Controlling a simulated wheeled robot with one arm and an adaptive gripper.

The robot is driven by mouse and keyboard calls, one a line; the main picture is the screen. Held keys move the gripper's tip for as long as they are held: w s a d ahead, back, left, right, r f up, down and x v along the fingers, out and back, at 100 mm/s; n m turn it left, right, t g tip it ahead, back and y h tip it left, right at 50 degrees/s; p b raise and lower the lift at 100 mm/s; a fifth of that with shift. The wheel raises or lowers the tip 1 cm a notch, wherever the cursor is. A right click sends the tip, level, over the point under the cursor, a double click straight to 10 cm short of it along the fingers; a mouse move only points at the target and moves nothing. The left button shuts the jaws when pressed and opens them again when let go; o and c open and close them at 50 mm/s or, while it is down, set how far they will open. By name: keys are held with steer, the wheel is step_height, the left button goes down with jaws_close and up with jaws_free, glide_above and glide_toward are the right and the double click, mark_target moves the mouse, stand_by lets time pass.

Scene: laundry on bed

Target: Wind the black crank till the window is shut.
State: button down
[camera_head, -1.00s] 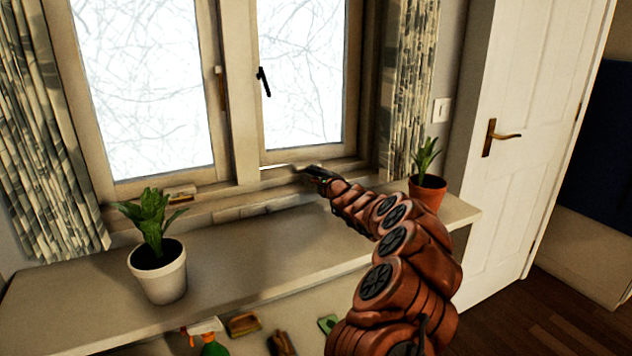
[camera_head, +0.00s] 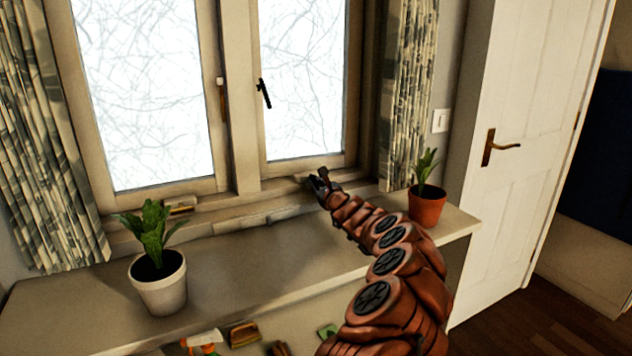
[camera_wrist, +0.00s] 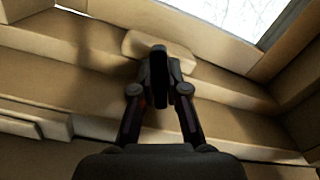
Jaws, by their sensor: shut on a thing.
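The right window sash (camera_head: 305,85) shows no bright gap along its bottom edge in the head view. Whether it is fully flush with the frame I cannot tell. My gripper (camera_head: 319,184) is at the sill below this sash, and it also shows in the wrist view (camera_wrist: 160,80). Its fingers are shut on the black crank (camera_wrist: 158,60), which stands up between the fingertips in front of a tan mounting block (camera_wrist: 190,62). In the head view the crank is mostly hidden by the gripper.
A black latch (camera_head: 264,93) sits on the right sash. A white-potted plant (camera_head: 160,285) stands left on the shelf (camera_head: 245,265), and a terracotta-potted plant (camera_head: 427,207) stands close right of my arm. Cleaning things lie below the front edge. The shelf between pot and arm is clear.

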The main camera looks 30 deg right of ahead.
steer(key=m+p, duration=0.1)
steer(key=m, duration=0.4)
steer(key=shift+r+m+p, duration=0.1)
steer(key=shift+m+p, duration=0.2)
steer(key=shift+p, duration=0.05)
steer(key=m+p, duration=0.1)
steer(key=m, duration=0.4)
steer(key=shift+p, duration=0.3)
steer(key=m+p, duration=0.2)
steer(key=m, duration=0.4)
steer(key=shift+m, duration=0.4)
steer(key=m+p, duration=0.1)
steer(key=m, duration=0.3)
steer(key=shift+m, duration=0.4)
steer(key=c, duration=1.2)
jaws_free()
steer(key=shift+o, duration=0.2)
steer(key=shift+s, duration=0.15)
